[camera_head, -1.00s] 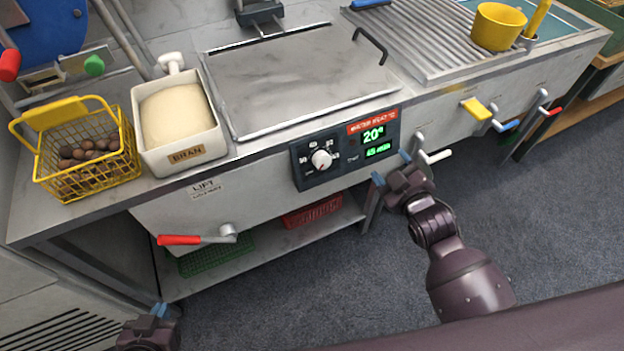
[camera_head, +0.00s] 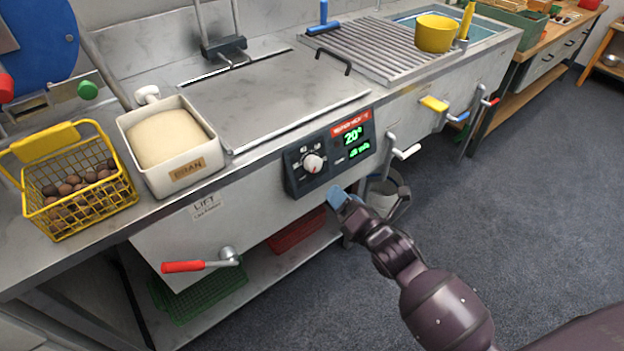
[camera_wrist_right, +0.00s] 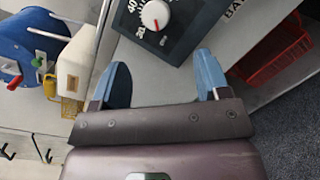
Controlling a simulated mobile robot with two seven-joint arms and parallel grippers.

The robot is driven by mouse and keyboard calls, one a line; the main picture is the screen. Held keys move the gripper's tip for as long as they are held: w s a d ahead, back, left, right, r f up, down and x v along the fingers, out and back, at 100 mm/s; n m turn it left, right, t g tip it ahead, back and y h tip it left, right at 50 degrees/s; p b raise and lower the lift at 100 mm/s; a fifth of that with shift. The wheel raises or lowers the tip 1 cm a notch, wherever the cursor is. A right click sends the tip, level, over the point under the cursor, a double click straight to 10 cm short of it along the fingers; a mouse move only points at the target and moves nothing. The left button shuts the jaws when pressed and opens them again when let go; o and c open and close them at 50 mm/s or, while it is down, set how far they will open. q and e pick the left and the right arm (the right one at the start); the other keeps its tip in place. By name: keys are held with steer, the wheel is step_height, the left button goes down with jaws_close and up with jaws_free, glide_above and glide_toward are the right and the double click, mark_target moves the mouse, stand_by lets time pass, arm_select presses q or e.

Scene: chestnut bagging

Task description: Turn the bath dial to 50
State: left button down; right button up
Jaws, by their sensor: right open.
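The bath dial (camera_head: 312,163) is a round white knob with a red mark on a dark control panel (camera_head: 296,185) on the front of the steel bath. The green display (camera_head: 352,138) beside it reads 20. In the right wrist view the dial (camera_wrist_right: 155,15) sits at the top, ahead of the fingers and apart from them. My right gripper (camera_head: 338,197) is just below and right of the dial in the head view. Its blue fingers (camera_wrist_right: 165,85) are spread and empty in the right wrist view. My left gripper is not visible.
A red-handled lift lever (camera_head: 200,265) sticks out at lower left. A white-handled lever (camera_head: 404,152) stands right of the panel. A yellow basket of chestnuts (camera_head: 70,130) and a bran box (camera_head: 185,175) stand on the counter. A red crate (camera_head: 297,230) lies on the shelf below.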

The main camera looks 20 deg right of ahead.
mark_target(316, 167)
steer(key=w+n, duration=0.1)
steer(key=w, duration=0.2)
steer(key=w+a+n+b, duration=0.1)
steer(key=w+n, duration=0.1)
steer(key=w, duration=0.1)
steer(key=w+a+n, duration=0.1)
steer(key=w, duration=0.2)
steer(key=shift+w+a+n+b, duration=0.1)
steer(key=shift+a+n+b, duration=0.05)
steer(key=shift+n+b, duration=0.25)
steer(key=shift+w+a+r, duration=0.1)
steer(key=shift+w, duration=0.55)
steer(key=c, duration=0.9)
